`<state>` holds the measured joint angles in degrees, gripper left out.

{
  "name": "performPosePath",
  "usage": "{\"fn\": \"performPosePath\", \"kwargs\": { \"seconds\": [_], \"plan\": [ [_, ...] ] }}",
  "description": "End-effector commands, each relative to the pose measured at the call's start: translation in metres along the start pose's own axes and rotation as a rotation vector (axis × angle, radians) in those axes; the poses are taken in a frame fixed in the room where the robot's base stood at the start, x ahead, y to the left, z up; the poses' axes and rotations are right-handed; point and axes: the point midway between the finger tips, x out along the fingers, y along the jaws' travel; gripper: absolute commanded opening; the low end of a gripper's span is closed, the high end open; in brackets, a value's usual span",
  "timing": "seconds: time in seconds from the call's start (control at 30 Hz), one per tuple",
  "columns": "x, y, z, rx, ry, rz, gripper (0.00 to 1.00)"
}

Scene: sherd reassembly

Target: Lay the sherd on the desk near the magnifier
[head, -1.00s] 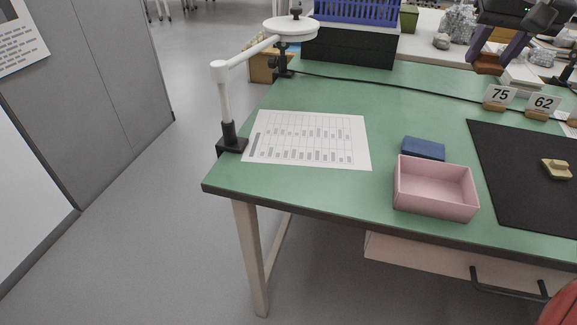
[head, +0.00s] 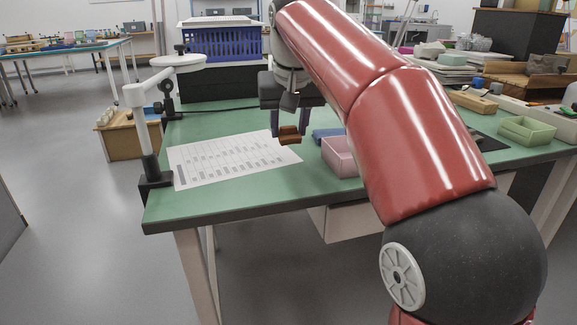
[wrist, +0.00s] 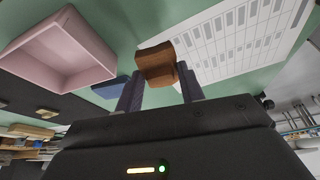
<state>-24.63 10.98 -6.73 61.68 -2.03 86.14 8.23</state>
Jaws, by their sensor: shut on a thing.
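The brown sherd (head: 289,135) is gripped by my gripper (head: 290,124) over the green desk (head: 225,125), just beyond the printed sheet's right side. In the wrist view the sherd (wrist: 156,65) sits between the two finger ends of my shut gripper (wrist: 160,84), with green desk and the sheet behind it. It appears held above the surface; the exact gap is unclear. The magnifier (head: 178,62) has a white round head on a jointed white arm, standing on a black base at the desk's left edge. The gripper is to the right of it.
The printed sheet (head: 228,157) lies between magnifier base and gripper. A pink box (head: 341,157) and a blue block (head: 327,133) are right of the gripper. A blue crate (head: 222,43) stands behind. Green desk is bare behind the sheet. My red arm hides the desk's middle.

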Motion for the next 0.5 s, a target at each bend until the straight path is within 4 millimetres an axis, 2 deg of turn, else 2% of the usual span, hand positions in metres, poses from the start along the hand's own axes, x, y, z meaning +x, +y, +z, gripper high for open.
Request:
{"fn": "performPosePath", "kwargs": {
  "seconds": [0.03, 0.17, 0.4, 0.5],
  "plan": [
    [0.009, 0.000, 0.004, 0.000, -0.001, 0.000, 0.15],
    [0.017, 0.000, 0.007, 0.000, 0.001, 0.000, 0.15],
    [0.047, -0.001, 0.019, -0.001, 0.000, -0.001, 0.15],
    [0.052, -0.001, 0.021, -0.001, 0.000, -0.001, 0.15]
  ]
}}
